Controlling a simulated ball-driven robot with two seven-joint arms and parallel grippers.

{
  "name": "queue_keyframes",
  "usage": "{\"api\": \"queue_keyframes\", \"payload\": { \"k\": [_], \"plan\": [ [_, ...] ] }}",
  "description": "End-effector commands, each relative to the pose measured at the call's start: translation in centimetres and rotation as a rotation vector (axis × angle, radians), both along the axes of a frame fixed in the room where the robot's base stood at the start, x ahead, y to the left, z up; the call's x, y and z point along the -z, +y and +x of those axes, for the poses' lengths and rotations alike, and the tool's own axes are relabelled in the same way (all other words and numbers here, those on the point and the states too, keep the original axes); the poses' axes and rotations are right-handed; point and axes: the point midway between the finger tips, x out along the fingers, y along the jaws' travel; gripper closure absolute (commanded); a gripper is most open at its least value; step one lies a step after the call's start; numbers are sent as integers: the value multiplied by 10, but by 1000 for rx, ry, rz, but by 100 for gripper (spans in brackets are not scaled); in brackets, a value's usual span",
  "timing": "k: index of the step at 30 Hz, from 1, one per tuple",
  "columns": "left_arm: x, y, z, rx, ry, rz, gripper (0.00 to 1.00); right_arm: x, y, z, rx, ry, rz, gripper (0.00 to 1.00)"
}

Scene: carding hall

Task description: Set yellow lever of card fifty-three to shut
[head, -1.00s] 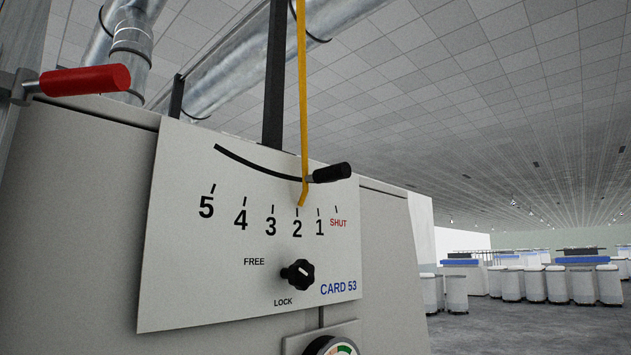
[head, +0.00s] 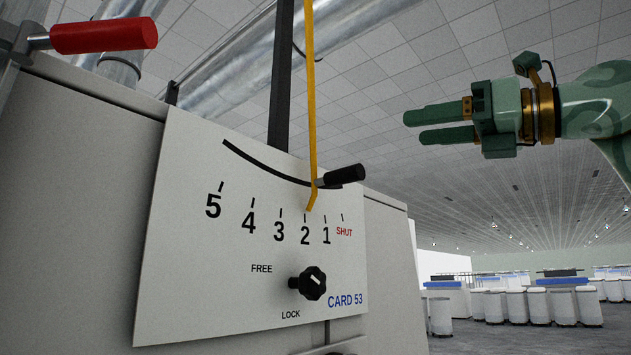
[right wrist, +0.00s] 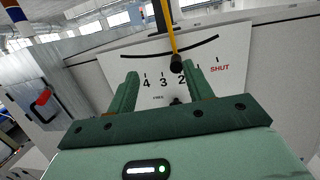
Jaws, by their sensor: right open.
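The yellow lever (head: 311,95) hangs down in front of the white CARD 53 plate (head: 180,270), its tip pointing near mark 2, left of the red word SHUT (head: 344,231). Its black handle (head: 345,175) juts out near the lower end; the handle also shows in the right wrist view (right wrist: 176,67). My right gripper (head: 412,127) is open and empty, up and right of the handle and apart from it, its fingers pointing left. In the right wrist view the fingers (right wrist: 160,80) frame the scale, with the handle beyond them. My left gripper is not in view.
A black knob (head: 313,283) with FREE and LOCK labels sits low on the plate. A red handle (head: 104,37) sticks out at upper left. A dark upright bar (head: 281,80) stands behind the lever. The space right of the machine is open.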

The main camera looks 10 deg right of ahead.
Motion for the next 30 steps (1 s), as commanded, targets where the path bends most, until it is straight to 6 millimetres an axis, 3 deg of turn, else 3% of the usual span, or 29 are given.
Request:
{"api": "queue_keyframes", "payload": {
  "k": [3,8,13,24,30],
  "plan": [
    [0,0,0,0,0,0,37,19,-4,7,78,71,-67,49],
    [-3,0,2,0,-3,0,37,29,-1,14,83,126,-89,49],
    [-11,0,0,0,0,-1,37,27,18,37,79,125,-92,49],
    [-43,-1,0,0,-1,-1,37,25,74,109,78,125,-88,49],
    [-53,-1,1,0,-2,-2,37,27,91,132,79,124,-88,49]
  ]
}}
